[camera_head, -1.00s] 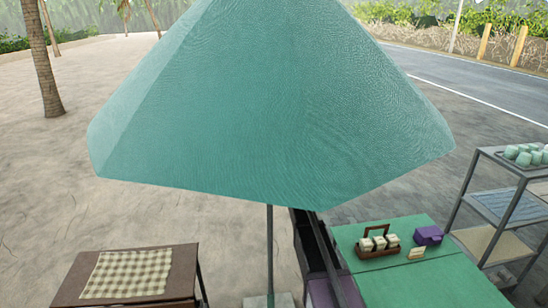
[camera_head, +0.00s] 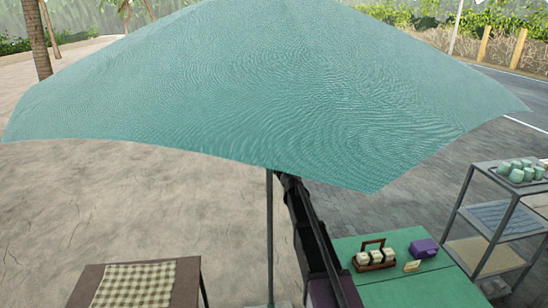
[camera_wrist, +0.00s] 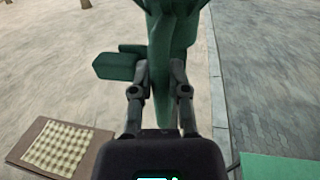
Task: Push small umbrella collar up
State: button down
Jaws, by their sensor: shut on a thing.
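The teal umbrella canopy (camera_head: 270,95) is spread wide and fills the upper half of the head view. Its grey pole (camera_head: 270,235) runs down from under the canopy's edge. My arm rises beside the pole, and its upper end is hidden beneath the canopy. In the wrist view my gripper (camera_wrist: 161,80) is shut on a dark green upright part of the collar (camera_wrist: 162,60). A green block (camera_wrist: 117,66) juts out from the collar to the left. The collar does not show in the head view, so its height on the pole cannot be told there.
A brown table with a checked cloth (camera_head: 135,284) stands at lower left. A green table (camera_head: 430,275) at right holds a carrier of cups (camera_head: 375,257) and a purple box (camera_head: 424,248). A metal shelf (camera_head: 480,215) stands at far right. Sandy ground lies open at left.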

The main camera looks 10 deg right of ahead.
dwell(0.3)
jog(key=c, duration=0.6)
grip_release()
jog(key=s+d, duration=0.2)
jog(key=s, duration=0.9)
jog(key=shift+s+d, duration=0.15)
jog(key=shift+s, duration=0.25)
